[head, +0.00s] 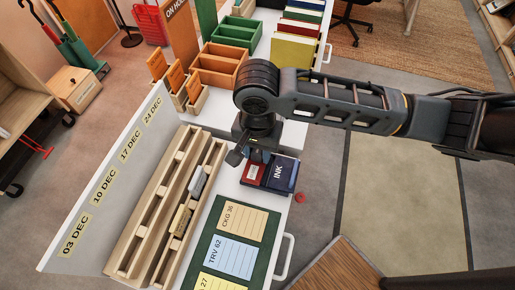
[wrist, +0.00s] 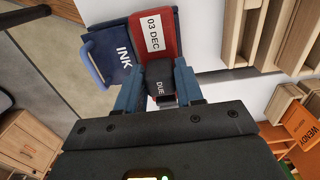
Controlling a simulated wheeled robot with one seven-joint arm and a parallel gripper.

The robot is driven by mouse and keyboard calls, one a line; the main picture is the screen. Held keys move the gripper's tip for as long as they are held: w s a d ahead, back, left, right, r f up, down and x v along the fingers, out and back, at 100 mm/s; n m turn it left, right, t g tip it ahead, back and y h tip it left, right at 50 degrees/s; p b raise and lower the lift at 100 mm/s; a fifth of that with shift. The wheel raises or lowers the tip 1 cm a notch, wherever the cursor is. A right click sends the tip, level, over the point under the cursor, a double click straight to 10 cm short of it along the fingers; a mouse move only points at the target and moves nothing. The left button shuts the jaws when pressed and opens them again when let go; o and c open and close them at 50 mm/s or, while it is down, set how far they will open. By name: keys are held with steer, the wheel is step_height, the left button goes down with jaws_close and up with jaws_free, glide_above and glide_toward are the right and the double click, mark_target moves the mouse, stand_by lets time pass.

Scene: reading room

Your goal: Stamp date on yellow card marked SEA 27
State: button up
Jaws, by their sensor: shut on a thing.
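My gripper (wrist: 158,92) is shut on a dark stamp (wrist: 160,72) marked DUE, between its two blue fingers. In the head view my gripper (head: 254,153) is at the far end of a red pad and a blue pad. The red piece (wrist: 154,35) carries a white 03 DEC label; the blue pad (wrist: 112,50) is marked INK. Whether the stamp touches either is hard to tell. The yellow card (head: 218,284) is cut off at the bottom of the head view, with only "27" readable. It lies on a green board (head: 200,253) below the blue TRV 62 card.
A cream CKG 36 card (head: 242,220) is also on the board. A slotted wooden rack (head: 145,225) holds a few small blocks, beside a white panel (head: 95,205) listing dates. Wooden and green boxes (head: 218,65) stand behind. A desk handle (head: 286,260) juts out right.

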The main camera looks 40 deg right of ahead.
steer(key=shift+f, duration=0.5)
stand_by(1.7)
step_height(320, 180, up, 3)
steer(key=p, duration=0.2)
steer(key=shift+p, duration=0.4)
steer(key=shift+r+p, duration=0.3)
steer(key=shift+r, duration=1.75)
